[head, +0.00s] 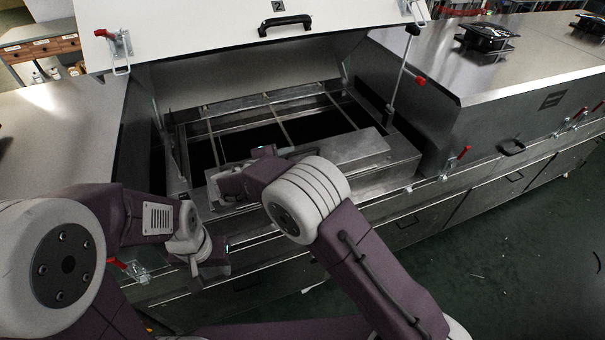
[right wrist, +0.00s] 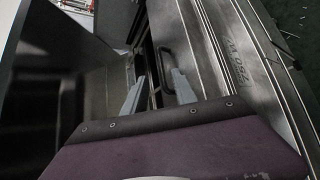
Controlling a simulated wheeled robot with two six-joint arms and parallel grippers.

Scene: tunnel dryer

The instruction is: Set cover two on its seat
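Cover two (head: 190,32) is a large pale panel marked "2", raised and tilted over the dryer, with a black bar handle (head: 285,25) near its top. Its seat is the metal rim (head: 398,158) around the uncovered opening below, with thin rails across it. A prop rod (head: 400,75) with a red grip stands at the right side of the raised cover. My right gripper (head: 232,184) is low at the front left of the opening; in the right wrist view its fingers (right wrist: 157,88) are apart, with a black handle (right wrist: 170,62) showing between or beyond them. My left gripper (head: 212,262) is low in front of the dryer, fingers unclear.
Red-handled clamps (head: 118,38) sit on the cover's edge and along the dryer front. Closed metal covers lie left (head: 60,125) and right (head: 530,60). A black fan unit (head: 487,38) stands on the right one. The green floor (head: 500,260) at front right is mostly clear.

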